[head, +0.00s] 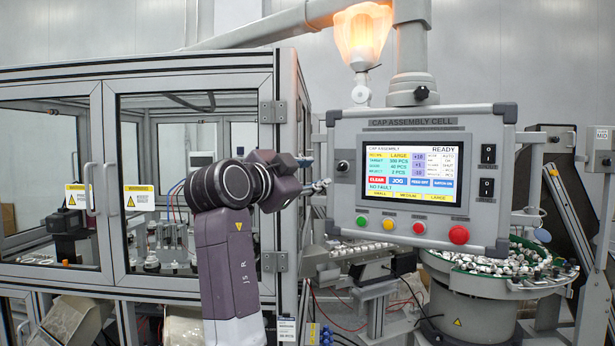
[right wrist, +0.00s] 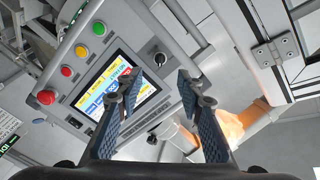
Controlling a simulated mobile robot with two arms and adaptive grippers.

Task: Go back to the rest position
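My right gripper (head: 318,187) is raised just left of the control panel (head: 345,205) in the head view, its fingers pointing toward the panel's left edge. In the right wrist view the right gripper (right wrist: 159,80) has its two fingers apart with nothing between them. The panel's lit touchscreen (right wrist: 117,88) shows tilted behind the fingers there; I cannot tell how far off it is. In the head view the screen (head: 414,174) reads READY, LARGE and NO FAULT. My left gripper is in neither view.
A glazed machine enclosure (head: 190,80) stands at the left, close to my right arm. A bowl feeder (head: 475,285) with many caps is at lower right. Red, yellow and green buttons (head: 418,228) line the panel's bottom.

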